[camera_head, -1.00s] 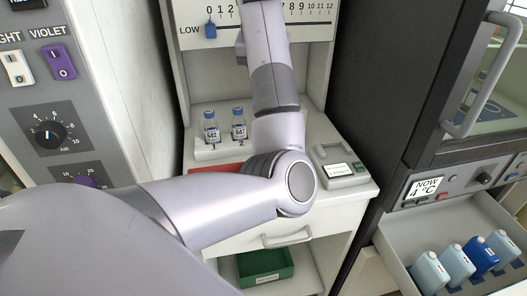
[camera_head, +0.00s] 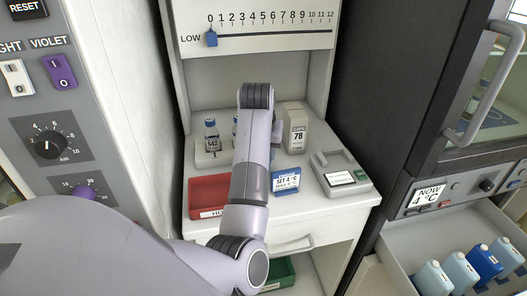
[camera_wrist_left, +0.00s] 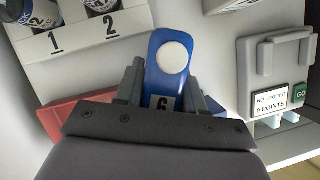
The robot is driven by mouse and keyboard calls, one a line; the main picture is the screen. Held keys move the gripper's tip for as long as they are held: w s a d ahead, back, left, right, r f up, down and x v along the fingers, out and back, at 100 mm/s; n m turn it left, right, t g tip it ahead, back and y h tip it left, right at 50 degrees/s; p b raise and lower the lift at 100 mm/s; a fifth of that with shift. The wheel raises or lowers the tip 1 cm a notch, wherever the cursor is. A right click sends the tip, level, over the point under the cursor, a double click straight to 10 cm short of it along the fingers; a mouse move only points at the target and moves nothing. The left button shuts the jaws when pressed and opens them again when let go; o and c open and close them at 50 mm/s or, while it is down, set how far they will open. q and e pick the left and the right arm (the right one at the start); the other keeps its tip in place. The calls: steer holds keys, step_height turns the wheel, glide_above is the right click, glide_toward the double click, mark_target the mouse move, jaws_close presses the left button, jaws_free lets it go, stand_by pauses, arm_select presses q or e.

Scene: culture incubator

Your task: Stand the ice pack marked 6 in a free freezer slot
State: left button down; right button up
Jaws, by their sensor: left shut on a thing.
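The ice pack marked 6 (camera_wrist_left: 170,65) is blue with a white round cap. It shows in the left wrist view, between the fingers of my left gripper (camera_wrist_left: 163,80), which is shut on it. In the head view my own arm hides the gripper and this pack. An open drawer (camera_head: 395,245) under the dark cabinet at the right holds several standing ice packs, pale blue ones (camera_head: 460,270) and a darker blue one (camera_head: 485,263). I cannot tell which of its slots are free. My right gripper is not in view.
A vial rack (camera_head: 208,163), a red tray (camera_head: 207,192), a carton marked 78 (camera_head: 296,130), a SET 4 °C card (camera_head: 286,181) and a grey device (camera_head: 341,176) stand on the counter. A green tray (camera_head: 280,273) is below. The dark cabinet (camera_head: 385,90) has a protruding handle (camera_head: 492,85).

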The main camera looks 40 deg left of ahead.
arm_select(q)
steer(key=shift+f, duration=0.35)
steer(key=shift+f, duration=0.2)
steer(key=c, duration=0.7)
jaws_free()
steer(key=shift+r, duration=0.1)
